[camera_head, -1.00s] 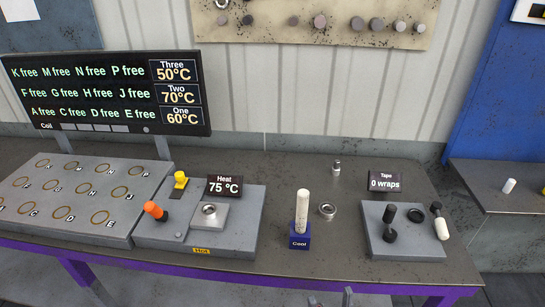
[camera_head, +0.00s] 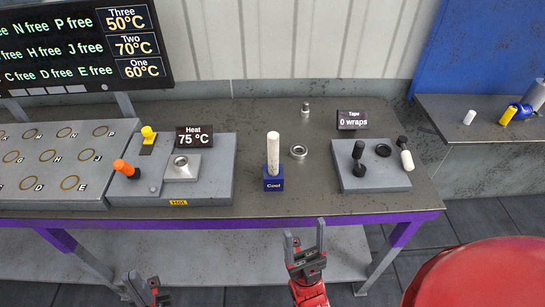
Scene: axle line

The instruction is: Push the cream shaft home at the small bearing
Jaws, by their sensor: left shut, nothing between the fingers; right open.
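A cream shaft (camera_head: 273,150) stands upright in the blue block marked Cool (camera_head: 273,183) on the bench. A metal ring (camera_head: 298,151) lies flat on the bench just right of it. Another metal ring (camera_head: 181,166) sits on the plate of the heater, which reads 75 °C. I cannot tell which ring is the small bearing. My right gripper (camera_head: 305,240) is open and empty, low in front of the bench edge, apart from the shaft. My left gripper (camera_head: 144,288) is shut and empty at the bottom left, in front of the bench, and is partly cut off.
The tape unit (camera_head: 370,178), reading 0 wraps, carries dark handles and a white-ended one. A small metal part (camera_head: 305,109) stands at the back. A side table (camera_head: 450,120) at right holds small parts. A red rounded object (camera_head: 475,275) fills the lower right.

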